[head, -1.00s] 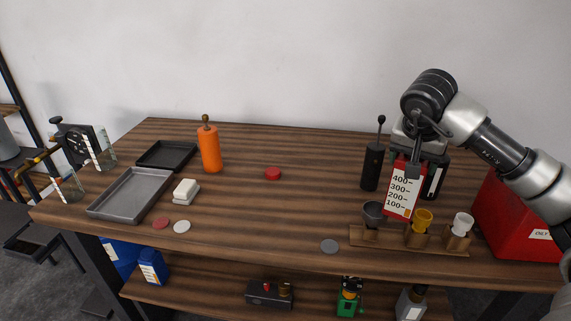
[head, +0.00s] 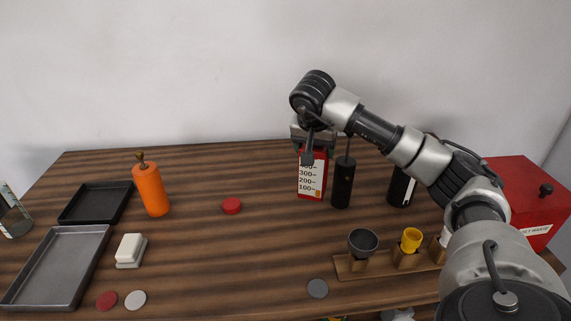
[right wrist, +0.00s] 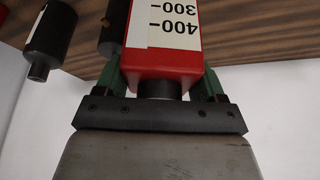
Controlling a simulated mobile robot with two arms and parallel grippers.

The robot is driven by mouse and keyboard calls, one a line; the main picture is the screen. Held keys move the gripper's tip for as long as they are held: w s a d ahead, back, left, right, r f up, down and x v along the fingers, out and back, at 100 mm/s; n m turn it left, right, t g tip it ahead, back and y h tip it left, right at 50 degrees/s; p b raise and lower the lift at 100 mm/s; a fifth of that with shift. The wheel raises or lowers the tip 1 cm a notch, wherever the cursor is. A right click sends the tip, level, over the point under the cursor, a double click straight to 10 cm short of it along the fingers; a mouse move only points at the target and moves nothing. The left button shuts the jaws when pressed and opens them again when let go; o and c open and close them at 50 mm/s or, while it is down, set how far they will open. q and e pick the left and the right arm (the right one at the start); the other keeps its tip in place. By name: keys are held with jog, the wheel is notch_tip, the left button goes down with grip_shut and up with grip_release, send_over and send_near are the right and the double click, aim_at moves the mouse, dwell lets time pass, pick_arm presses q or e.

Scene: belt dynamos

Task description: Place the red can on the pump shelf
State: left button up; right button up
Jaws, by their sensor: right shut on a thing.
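The red can (head: 312,182), a red container with a white label numbered in hundreds, is upright in my right gripper (head: 311,148). The gripper is shut on the can's top end, above the back of the wooden table. I cannot tell whether the can's base touches the wood. In the right wrist view the can (right wrist: 165,62) sits between the green fingers of the gripper (right wrist: 163,85), with its dark neck towards the palm. A black cylinder (head: 343,183) stands just right of the can. No shelf below the tabletop is clearly visible now. My left gripper is out of view.
An orange bottle (head: 151,190), a red disc (head: 232,206) and trays (head: 20,292) are on the left. A wooden rack (head: 345,272) with funnel-like cups is at front right, near a red box (head: 524,190). Clear wood (head: 265,245) lies in the middle.

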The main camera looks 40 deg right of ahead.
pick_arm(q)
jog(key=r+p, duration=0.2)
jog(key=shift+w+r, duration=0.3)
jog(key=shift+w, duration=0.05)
pick_arm(e)
jog(key=w+f, duration=0.6)
jog(key=f, duration=0.1)
jog(key=shift+w+a+f, duration=0.2)
jog(key=shift+a+f, duration=0.2)
jog(key=shift+a, duration=0.05)
jog(key=shift+f, duration=0.15)
jog(key=o, duration=1.4)
